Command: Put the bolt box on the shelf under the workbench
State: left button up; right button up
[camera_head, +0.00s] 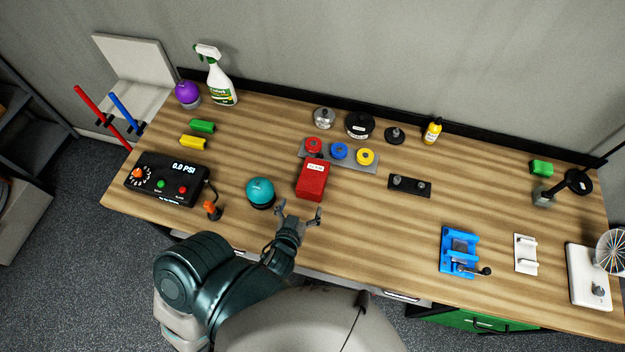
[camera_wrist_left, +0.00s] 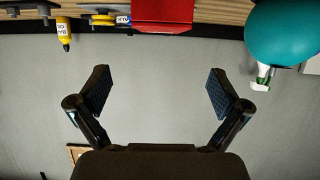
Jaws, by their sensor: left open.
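A red box (camera_head: 312,180) with a white label, which I take for the bolt box, stands on the wooden workbench (camera_head: 340,245); the label is too small to read surely. It also shows at the top of the left wrist view (camera_wrist_left: 163,14), beyond the fingertips. My left gripper (camera_head: 300,213) is open and empty, just in front of the red box at the bench's front side. Its two spread fingers show in the left wrist view (camera_wrist_left: 158,92) with nothing between them. My right gripper is out of view. The shelf under the workbench is hidden by the top.
A teal ball (camera_head: 260,192) sits close left of the red box. A black pressure unit (camera_head: 168,180) is at left, a blue fixture (camera_head: 460,250) at right. A green case (camera_head: 470,320) shows below the front edge.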

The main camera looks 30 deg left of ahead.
pick_arm(q)
jog(key=p, duration=0.1)
send_near(312, 179)
jog(key=x, duration=0.5)
jog(key=shift+w+d, duration=0.1)
jog(key=shift+w, duration=0.15)
jog(key=shift+p+x, duration=0.45)
jog(key=shift+x, duration=2.55)
jog(key=shift+s, duration=0.2)
jog(key=c, duration=1.2)
jog(key=shift+o, duration=0.2)
